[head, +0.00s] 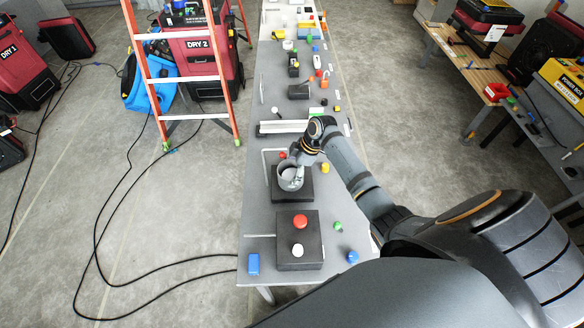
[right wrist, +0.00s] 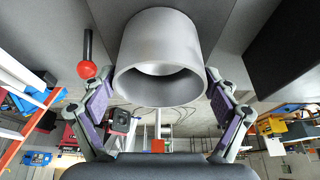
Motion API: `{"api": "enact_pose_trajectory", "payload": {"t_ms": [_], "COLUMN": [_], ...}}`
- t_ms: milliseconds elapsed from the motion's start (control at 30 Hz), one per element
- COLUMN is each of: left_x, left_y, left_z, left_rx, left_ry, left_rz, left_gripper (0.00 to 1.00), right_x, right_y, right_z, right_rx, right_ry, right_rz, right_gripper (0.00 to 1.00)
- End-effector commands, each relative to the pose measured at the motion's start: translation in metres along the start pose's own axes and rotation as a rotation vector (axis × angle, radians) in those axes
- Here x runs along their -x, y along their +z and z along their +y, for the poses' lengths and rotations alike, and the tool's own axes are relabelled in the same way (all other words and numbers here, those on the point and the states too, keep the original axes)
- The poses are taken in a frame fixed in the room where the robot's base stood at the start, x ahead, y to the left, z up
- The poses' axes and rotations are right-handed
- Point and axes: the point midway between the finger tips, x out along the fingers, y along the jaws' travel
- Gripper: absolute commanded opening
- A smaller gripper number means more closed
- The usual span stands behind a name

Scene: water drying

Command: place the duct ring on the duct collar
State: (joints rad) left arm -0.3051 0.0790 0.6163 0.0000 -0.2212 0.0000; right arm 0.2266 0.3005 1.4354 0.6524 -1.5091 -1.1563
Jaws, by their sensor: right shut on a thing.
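The duct ring (head: 291,184) is a short grey open cylinder. It stands over a dark square base (head: 304,192) on the long grey table. My right gripper (head: 297,168) is shut on the ring, reaching in from the right. In the right wrist view the ring (right wrist: 160,45) fills the middle between the two fingers of my gripper (right wrist: 161,82), its open end facing the camera. A pale round surface shows inside the ring. I cannot make out the duct collar separately, nor tell whether the ring touches or surrounds it. My left gripper is not in view.
A black box (head: 314,254) with a red knob (head: 300,221) and a white knob stands nearer on the table (head: 257,215). A red ball-topped lever (right wrist: 87,70) stands beside the ring. A white bar (head: 284,127) lies farther back. An orange ladder (head: 146,70) stands left.

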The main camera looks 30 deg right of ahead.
Motion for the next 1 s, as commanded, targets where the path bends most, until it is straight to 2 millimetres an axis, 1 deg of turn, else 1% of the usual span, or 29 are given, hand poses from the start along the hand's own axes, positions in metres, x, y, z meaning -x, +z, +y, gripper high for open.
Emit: {"api": "enact_pose_trajectory", "payload": {"t_ms": [200,233,300,633,733,867,1000], "left_x": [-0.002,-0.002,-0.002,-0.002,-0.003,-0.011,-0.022], "left_y": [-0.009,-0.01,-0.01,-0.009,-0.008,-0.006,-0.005], "left_z": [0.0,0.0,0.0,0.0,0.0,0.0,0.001], "left_rx": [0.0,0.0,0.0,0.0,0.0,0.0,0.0], "left_ry": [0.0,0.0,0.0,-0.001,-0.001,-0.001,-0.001], "left_rz": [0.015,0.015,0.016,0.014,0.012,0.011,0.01], "left_gripper": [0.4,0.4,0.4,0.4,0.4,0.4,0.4], "right_x": [-0.002,-0.002,-0.001,-0.001,0.004,0.025,0.06], "right_y": [0.001,0.001,0.001,0.001,0.002,0.003,0.003], "right_z": [0.0,0.0,0.0,0.0,0.001,0.001,0.002], "right_rx": [0.0,0.0,0.0,0.0,0.001,0.004,0.004], "right_ry": [0.0,0.0,0.0,0.0,0.002,0.005,0.008], "right_rz": [0.0,0.0,0.0,0.0,-0.002,-0.003,-0.004], "right_gripper": [0.55,0.91,1.0,1.0,1.0,1.0,1.0]}}
